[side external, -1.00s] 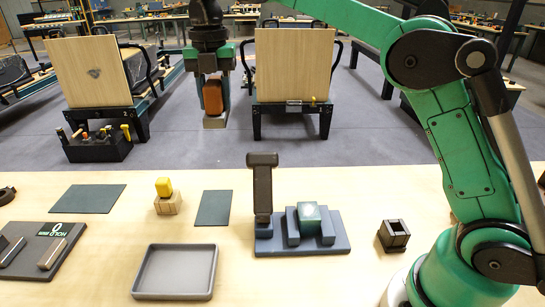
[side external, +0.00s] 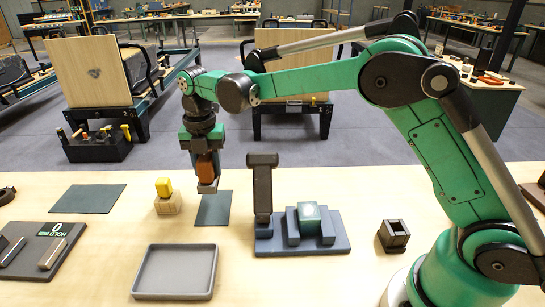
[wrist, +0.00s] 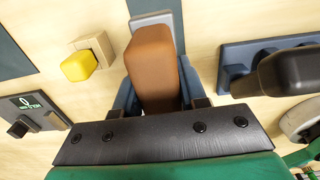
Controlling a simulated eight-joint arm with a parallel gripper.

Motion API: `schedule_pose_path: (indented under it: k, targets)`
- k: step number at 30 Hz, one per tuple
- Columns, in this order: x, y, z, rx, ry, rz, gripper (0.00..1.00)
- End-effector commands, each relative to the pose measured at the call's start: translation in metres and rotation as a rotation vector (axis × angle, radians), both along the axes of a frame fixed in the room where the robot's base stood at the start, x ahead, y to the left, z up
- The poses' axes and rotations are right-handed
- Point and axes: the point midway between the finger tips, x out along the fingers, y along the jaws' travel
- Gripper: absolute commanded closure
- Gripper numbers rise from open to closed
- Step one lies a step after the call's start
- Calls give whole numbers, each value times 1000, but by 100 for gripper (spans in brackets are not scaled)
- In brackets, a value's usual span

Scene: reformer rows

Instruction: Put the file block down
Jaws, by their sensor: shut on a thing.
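My gripper (side external: 205,165) is shut on the file block, a brown block (side external: 203,167) with a grey lower end (side external: 208,186). The block hangs upright, its lower end overlapping the far part of the small dark green mat (side external: 213,210) in the side view. It appears to be above the table; the exact gap is hard to tell. In the wrist view, the brown block (wrist: 153,68) sits between my two fingers, and its grey end (wrist: 150,18) shows beyond it.
A wooden block with a yellow top (side external: 165,197) stands close left of the gripper. A dark upright post (side external: 262,188) on a blue-grey base (side external: 335,240) stands to the right. An empty grey tray (side external: 175,271) lies nearer. A larger green mat (side external: 88,198) lies at left.

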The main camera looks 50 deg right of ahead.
Motion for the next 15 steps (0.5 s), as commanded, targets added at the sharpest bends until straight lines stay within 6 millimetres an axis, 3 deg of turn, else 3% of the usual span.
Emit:
schedule_pose_path:
  k: [3, 15]
  targets:
    - [0, 0, -20, 0, 0, 0, 100]
    - [0, 0, -65, 0, 0, 0, 100]
